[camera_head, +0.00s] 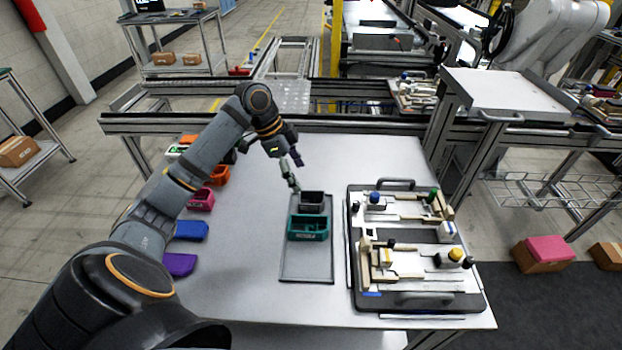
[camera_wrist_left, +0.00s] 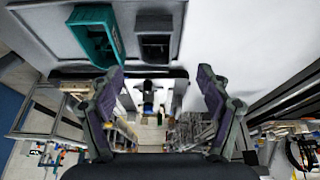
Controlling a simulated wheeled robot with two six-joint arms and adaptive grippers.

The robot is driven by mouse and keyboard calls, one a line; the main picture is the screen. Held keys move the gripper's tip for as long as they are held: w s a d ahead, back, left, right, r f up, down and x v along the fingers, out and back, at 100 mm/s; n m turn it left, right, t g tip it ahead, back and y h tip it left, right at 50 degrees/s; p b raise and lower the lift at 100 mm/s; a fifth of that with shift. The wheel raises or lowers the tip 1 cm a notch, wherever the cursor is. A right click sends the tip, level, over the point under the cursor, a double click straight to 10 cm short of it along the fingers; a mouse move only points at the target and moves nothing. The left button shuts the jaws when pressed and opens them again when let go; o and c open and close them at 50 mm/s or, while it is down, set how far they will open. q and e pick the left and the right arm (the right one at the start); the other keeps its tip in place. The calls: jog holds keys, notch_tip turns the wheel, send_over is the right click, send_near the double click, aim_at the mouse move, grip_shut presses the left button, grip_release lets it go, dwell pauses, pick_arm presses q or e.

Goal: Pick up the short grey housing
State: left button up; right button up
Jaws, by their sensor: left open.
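The short grey housing (camera_head: 312,202) is a dark, open-topped box at the far end of a flat grey tray (camera_head: 305,268) on the table. It also shows in the wrist view (camera_wrist_left: 155,47), at the top middle. A teal housing (camera_head: 308,233) sits right next to it on the near side; it shows in the wrist view (camera_wrist_left: 90,17) to the left of the grey one. My left gripper (camera_head: 294,172) is just beyond the grey housing, above the table. My right gripper is out of view.
A fixture board (camera_head: 418,300) with handles and several clamps and blocks lies right of the tray. Pink (camera_head: 202,200), blue (camera_head: 187,231) and purple (camera_head: 179,264) housings and more line the table's left side. A metal rail (camera_head: 330,124) runs along the back.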

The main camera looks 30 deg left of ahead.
pick_arm(q)
send_over(314, 202)
jog(key=s+a, duration=0.1)
jog(key=a, duration=0.1)
notch_tip(314, 202, down, 4)
jog(key=shift+s+a+r, duration=0.1)
jog(key=shift+s, duration=0.05)
jog(key=shift+d+f+p, duration=0.3)
jog(key=shift+f+p, duration=0.1)
jog(key=shift+f, duration=0.2)
jog(key=x, duration=0.3)
jog(key=shift+f, duration=0.55)
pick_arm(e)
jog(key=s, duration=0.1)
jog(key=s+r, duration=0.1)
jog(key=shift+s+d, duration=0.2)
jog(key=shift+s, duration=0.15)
